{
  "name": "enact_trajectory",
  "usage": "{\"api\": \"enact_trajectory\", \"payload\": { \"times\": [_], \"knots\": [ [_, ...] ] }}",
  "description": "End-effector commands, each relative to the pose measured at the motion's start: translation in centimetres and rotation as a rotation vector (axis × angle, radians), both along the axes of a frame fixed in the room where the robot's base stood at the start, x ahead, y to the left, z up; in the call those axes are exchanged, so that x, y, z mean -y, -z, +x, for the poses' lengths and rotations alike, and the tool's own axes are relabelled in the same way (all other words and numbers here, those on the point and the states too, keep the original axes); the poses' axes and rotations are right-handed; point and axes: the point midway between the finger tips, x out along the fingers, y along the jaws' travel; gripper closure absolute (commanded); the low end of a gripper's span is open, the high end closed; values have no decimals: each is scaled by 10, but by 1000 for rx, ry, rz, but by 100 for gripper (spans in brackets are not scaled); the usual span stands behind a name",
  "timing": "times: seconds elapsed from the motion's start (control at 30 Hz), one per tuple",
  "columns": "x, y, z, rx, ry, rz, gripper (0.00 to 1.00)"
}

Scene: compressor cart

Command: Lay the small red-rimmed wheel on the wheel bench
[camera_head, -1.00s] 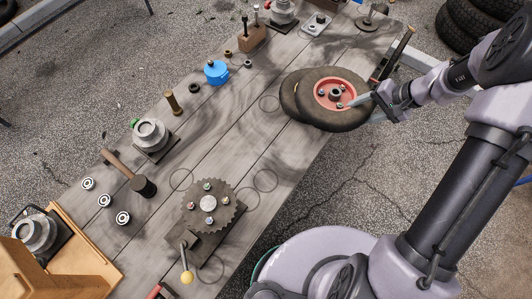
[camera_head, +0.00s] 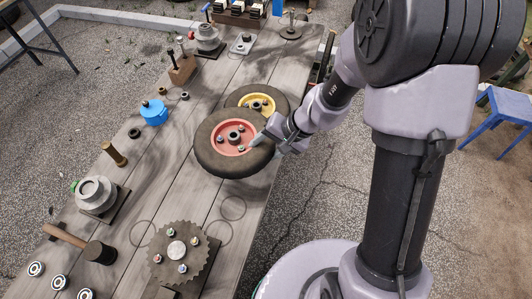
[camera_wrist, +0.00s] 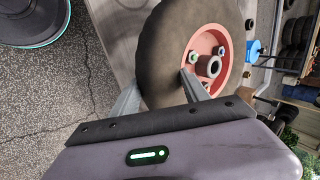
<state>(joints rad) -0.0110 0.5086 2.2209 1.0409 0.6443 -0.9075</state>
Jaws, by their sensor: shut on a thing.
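The small red-rimmed wheel (camera_head: 218,158), with a dark tyre and a hub with nuts, is over the long grey plank bench (camera_head: 190,205). My gripper (camera_head: 266,143) is shut on its right edge. In the wrist view the tyre (camera_wrist: 165,45) passes between my two fingers (camera_wrist: 160,92), one of them reaching over the red rim. A second wheel with a yellow rim (camera_head: 262,104) is behind it, partly hidden by the held wheel. Whether the held wheel touches the bench or the yellow-rimmed wheel cannot be told.
A toothed gear on a plate (camera_head: 176,249) is nearer on the bench. A blue part (camera_head: 154,113), a brass post (camera_head: 113,154), a grey flanged part (camera_head: 96,196) and a mallet (camera_head: 98,251) line the left side. Bare planks with ring marks lie between the wheel and gear.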

Motion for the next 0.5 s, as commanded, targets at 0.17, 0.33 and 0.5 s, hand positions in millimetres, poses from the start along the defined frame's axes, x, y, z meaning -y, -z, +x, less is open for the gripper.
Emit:
{"api": "enact_trajectory", "payload": {
  "times": [0.17, 0.33, 0.5],
  "knots": [
    [0, 23, 1, 1, 1, 2, 100],
    [0, 20, 1, 1, 1, 2, 100],
    [0, 24, 1, 1, 1, 2, 100]
  ]
}}
